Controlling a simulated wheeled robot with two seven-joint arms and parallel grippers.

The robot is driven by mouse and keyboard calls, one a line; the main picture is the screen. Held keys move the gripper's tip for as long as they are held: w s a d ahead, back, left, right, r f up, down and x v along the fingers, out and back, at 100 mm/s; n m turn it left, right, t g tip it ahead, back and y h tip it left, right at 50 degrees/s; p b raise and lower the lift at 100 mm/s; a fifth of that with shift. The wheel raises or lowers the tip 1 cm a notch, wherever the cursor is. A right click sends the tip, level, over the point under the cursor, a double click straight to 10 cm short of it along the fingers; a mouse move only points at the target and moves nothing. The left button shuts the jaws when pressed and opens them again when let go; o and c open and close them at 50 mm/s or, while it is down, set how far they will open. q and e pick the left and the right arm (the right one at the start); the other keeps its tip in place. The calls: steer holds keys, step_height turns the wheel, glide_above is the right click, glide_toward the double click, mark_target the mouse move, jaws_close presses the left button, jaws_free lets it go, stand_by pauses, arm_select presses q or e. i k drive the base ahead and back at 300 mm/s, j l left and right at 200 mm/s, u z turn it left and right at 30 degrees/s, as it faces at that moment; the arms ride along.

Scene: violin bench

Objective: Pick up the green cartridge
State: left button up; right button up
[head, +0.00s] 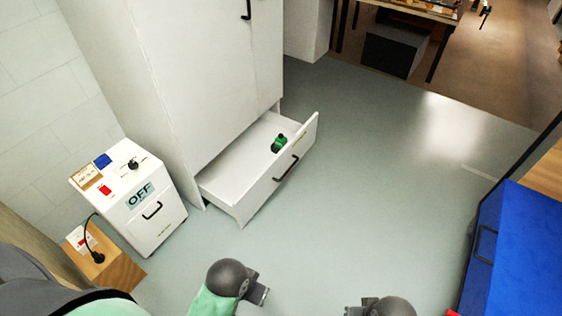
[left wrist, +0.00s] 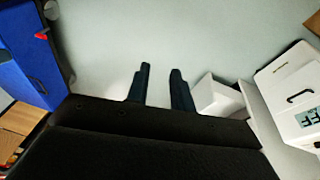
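The green cartridge (head: 279,143) is small, with a dark top. It is inside the open bottom drawer (head: 243,209) of the tall white cabinet, near the drawer's far right corner. My left gripper (head: 260,294) is low in the head view, well in front of the drawer and away from the cartridge. In the left wrist view its two dark fingers (left wrist: 160,78) stand apart with only floor between them. My right gripper (head: 353,312) is at the bottom edge of the head view, partly cut off, and its fingers are not clear.
The white cabinet (head: 215,70) stands behind the drawer. A small white unit (head: 150,222) marked OFF stands to its left. A wooden block (head: 118,268) with a black plug is at lower left. A blue cabinet (head: 520,250) is at right. The grey floor between is clear.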

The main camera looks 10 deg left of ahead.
mark_target(280, 142)
steer(key=i+l+u, duration=0.3)
steer(key=i+l, duration=0.3)
steer(key=i, duration=0.35)
steer(key=i+l+u, duration=0.3)
steer(key=i+l, duration=0.55)
steer(key=i, duration=0.05)
